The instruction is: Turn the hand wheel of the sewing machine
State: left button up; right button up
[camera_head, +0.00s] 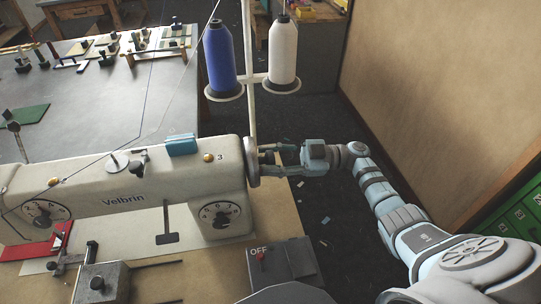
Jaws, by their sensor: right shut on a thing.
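The cream sewing machine (120,187), marked "Velbrin", stands on a tan table. Its hand wheel (251,160) is at the right end of the machine's body and shows nearly edge-on. My right gripper (268,159) comes in from the right, with its fingers at the hand wheel. It is shut on the hand wheel; the fingertips' exact contact is partly hidden. My left gripper is not in view.
A blue thread cone (219,55) and a white thread cone (283,50) stand on a stand behind the machine. A grey box marked "OFF" (285,266) is at the front. A tan panel (440,90) rises at right. A grey table (90,100) with tools lies behind.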

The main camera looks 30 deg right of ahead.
dwell(0.4)
jog(key=o, duration=1.1)
jog(key=shift+o, duration=0.2)
jog(key=v, duration=1.2)
